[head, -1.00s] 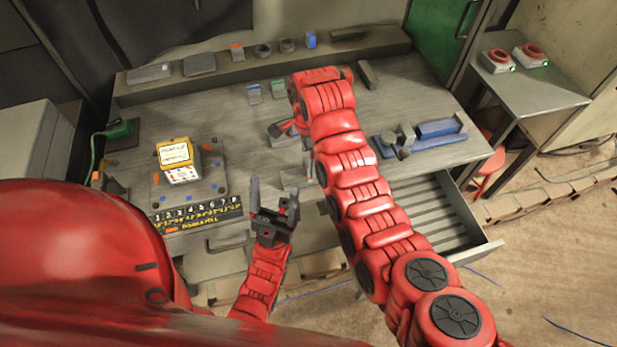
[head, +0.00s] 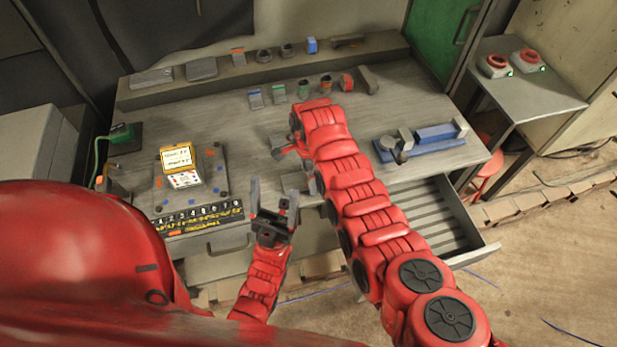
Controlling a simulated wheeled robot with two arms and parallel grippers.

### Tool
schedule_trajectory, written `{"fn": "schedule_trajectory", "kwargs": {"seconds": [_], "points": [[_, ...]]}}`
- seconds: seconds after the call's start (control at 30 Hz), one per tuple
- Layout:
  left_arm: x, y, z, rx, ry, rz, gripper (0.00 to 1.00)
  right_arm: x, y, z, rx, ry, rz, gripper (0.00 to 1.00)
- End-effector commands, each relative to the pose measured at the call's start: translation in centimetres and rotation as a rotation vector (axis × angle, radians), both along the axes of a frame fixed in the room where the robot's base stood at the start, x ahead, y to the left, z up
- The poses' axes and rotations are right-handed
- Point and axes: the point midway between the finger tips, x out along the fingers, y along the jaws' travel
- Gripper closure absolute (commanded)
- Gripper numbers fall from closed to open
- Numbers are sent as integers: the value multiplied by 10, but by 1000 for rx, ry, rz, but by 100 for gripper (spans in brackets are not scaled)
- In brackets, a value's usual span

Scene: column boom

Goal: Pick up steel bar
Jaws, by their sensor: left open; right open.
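I cannot tell for sure which piece is the steel bar. A short grey block (head: 297,183) lies near the bench's front edge, between my two grippers. A dark grey bar (head: 368,80) lies at the back of the bench, and another dark bar (head: 347,40) lies on the rear shelf. My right gripper (head: 281,147) is open above the middle of the bench, its jaws small and partly hidden by its wrist. My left gripper (head: 274,196) is open and empty at the bench's front edge, fingers pointing toward the bench. Neither touches a bar visibly.
Small coloured parts stand along the back. An open drawer (head: 485,250) juts out below right.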

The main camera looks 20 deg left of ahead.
Motion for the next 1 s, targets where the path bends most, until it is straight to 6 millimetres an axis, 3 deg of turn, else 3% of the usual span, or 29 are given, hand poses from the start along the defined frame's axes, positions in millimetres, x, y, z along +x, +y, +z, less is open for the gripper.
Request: {"fn": "schedule_trajectory", "kwargs": {"seconds": [0.07, 0.6, 1.0], "points": [[0, 0, 0, 0, 0, 0, 26, 0, 0, 0, 0, 0, 0, 2], [0, 0, 0, 0, 0, 0, 26, 0, 0, 0, -1, 1, 0, 99], [0, 0, 0, 0, 0, 0, 26, 1, -1, 1, -1, -1, 0, 100]]}}
